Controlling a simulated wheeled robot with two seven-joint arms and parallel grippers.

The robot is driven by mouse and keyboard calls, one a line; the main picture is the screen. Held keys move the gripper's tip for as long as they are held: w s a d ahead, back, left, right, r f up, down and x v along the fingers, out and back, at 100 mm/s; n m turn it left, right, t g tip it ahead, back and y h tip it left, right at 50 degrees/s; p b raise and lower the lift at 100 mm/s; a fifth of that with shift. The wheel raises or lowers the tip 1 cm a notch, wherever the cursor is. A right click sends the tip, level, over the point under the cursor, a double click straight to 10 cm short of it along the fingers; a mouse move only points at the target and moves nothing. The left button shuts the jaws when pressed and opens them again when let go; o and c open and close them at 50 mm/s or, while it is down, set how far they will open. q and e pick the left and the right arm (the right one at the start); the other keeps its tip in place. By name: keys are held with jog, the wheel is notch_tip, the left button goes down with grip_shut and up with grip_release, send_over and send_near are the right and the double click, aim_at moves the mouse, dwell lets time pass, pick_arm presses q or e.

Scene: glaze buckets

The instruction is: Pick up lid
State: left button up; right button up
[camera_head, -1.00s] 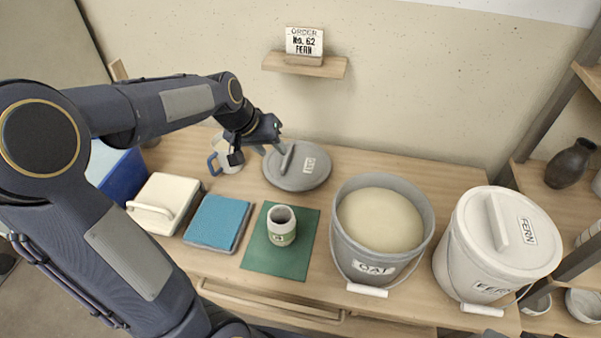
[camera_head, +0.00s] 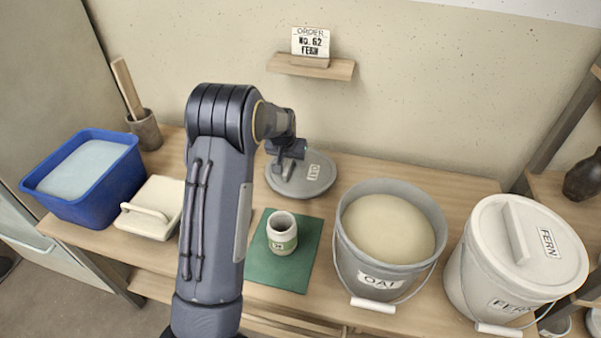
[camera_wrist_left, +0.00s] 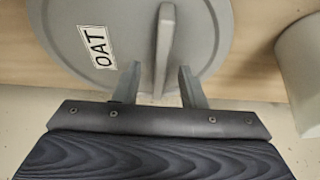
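A round grey lid labelled OAT (camera_head: 318,180) lies flat on the table at the back, behind the green mat. It fills much of the left wrist view (camera_wrist_left: 215,45), with its upright bar handle (camera_wrist_left: 164,40) near the middle. My left gripper (camera_head: 285,165) is over the left part of the lid. In the left wrist view its two fingers (camera_wrist_left: 158,88) are apart, one on each side of the handle's near end, with gaps between. The open grey OAT bucket (camera_head: 350,265) holds cream glaze. The white FERN bucket (camera_head: 465,265) has its lid (camera_head: 553,235) on.
A jar (camera_head: 282,235) stands on the green mat (camera_head: 275,275). A blue tub (camera_head: 110,195), a white lidded box (camera_head: 150,210) and a cup with wooden sticks (camera_head: 147,130) are at the left. An order card (camera_head: 310,42) reads FERN on a wall shelf (camera_head: 325,68).

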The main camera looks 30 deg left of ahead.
pick_arm(q)
jog(key=shift+w+a+f, duration=0.1)
jog(key=shift+w+f, duration=0.1)
jog(key=shift+f, duration=0.35)
grip_shut()
jog(key=shift+r, duration=0.15)
